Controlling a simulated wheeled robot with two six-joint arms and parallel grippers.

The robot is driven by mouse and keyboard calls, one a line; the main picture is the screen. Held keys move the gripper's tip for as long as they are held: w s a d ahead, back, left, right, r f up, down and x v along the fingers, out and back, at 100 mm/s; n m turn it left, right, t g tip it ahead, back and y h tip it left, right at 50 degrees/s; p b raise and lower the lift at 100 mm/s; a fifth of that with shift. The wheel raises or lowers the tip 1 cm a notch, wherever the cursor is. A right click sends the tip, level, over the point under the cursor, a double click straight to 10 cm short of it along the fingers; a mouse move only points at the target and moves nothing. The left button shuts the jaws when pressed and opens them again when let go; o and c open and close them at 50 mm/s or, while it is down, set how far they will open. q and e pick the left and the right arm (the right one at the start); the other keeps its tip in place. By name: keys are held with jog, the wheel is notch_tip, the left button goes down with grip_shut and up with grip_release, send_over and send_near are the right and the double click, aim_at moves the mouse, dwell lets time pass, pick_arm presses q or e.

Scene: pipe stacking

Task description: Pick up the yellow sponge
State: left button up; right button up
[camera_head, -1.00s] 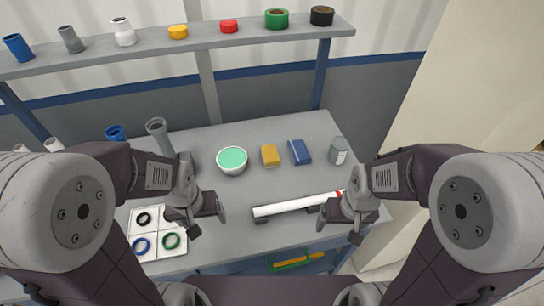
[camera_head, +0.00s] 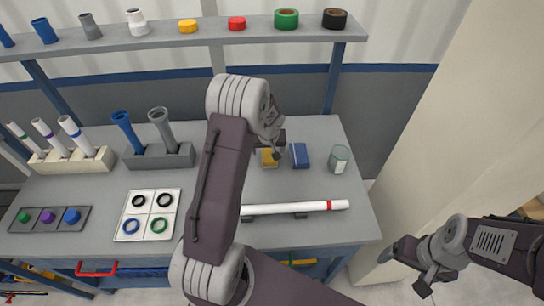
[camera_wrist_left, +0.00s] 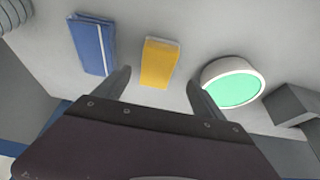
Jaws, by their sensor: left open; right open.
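The yellow sponge (camera_head: 268,159) lies on the grey table, just left of a blue box (camera_head: 300,155) and partly covered by my left gripper. In the left wrist view the yellow sponge (camera_wrist_left: 160,63) appears between the two fingertips of my left gripper (camera_wrist_left: 157,82), which is open and empty. In the head view my left gripper (camera_head: 272,148) is over the sponge's far side. My right gripper (camera_head: 406,268) is open and empty, off the table's right side, far from the sponge.
A white bowl with a green inside (camera_wrist_left: 235,85) stands beside the sponge, hidden in the head view by my left arm. The blue box shows opposite it (camera_wrist_left: 92,42). A grey-green can (camera_head: 339,158) stands to the right. A white pipe (camera_head: 310,207) lies nearer on supports.

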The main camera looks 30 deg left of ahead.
aim_at(269, 154)
pick_arm(q)
jog(key=shift+w+d+f, duration=0.1)
jog(key=shift+w+f, duration=0.45)
jog(key=shift+f, duration=0.25)
jog(key=x, duration=0.4)
jog(key=shift+p, duration=0.35)
jog(key=shift+w+a+f, duration=0.25)
jog(key=shift+w+f, duration=0.05)
jog(key=shift+f, duration=0.2)
jog(key=shift+s, duration=0.1)
pick_arm(e)
jog(key=shift+w+d+r, duration=0.1)
jog(key=shift+w+r, duration=0.1)
jog(key=shift+r, duration=0.15)
pick_arm(q)
jog(key=shift+r, duration=0.1)
jog(key=shift+f+b, duration=0.2)
jog(key=shift+b, duration=0.15)
jog(key=shift+c, duration=0.3)
pick_arm(e)
jog(key=shift+f, duration=0.35)
